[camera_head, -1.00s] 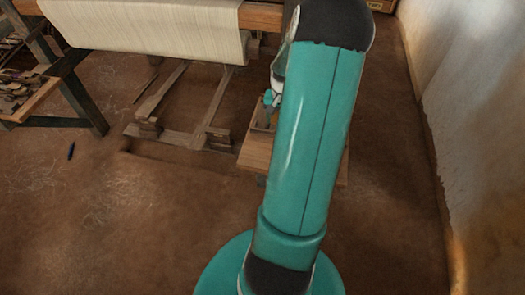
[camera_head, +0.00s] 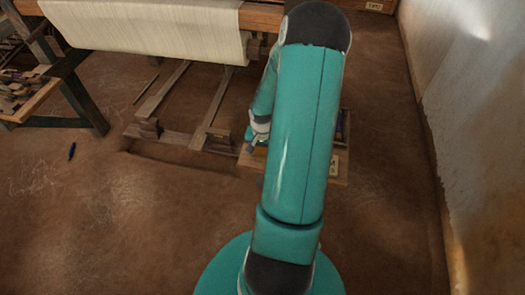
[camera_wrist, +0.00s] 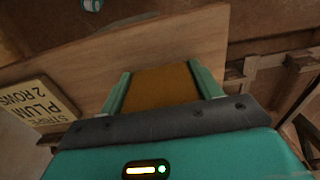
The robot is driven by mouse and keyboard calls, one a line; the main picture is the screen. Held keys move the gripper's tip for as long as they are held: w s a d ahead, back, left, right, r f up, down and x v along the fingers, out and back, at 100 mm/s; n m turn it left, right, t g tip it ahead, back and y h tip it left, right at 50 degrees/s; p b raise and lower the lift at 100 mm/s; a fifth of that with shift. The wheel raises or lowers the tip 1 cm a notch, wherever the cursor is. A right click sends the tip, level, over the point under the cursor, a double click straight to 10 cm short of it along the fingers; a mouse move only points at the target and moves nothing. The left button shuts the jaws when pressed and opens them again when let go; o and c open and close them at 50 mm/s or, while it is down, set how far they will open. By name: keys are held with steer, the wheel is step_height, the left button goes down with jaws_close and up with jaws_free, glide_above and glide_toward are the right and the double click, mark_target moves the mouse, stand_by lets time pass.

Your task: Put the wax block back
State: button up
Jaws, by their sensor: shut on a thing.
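In the wrist view, my gripper (camera_wrist: 162,82) is shut on the wax block (camera_wrist: 158,86), a flat amber-brown piece between its two teal fingers. The block is over or against a plain wooden board (camera_wrist: 200,45); I cannot tell whether they touch. In the head view, my gripper (camera_head: 250,146) is at the left front part of the small wooden bench (camera_head: 252,161). My arm hides most of the bench top, and the block is not clear there.
A card reading "STRIPE PLUM 2 ROWS" (camera_wrist: 38,108) lies beside the gripper. The loom with pale cloth (camera_head: 150,30) stands behind, its timber frame (camera_head: 170,100) left of the bench. A wall (camera_head: 470,120) bounds the right. The floor in front is open.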

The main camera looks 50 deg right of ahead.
steer(key=shift+f, duration=0.1)
steer(key=o, duration=1.2)
steer(key=shift+d, duration=0.1)
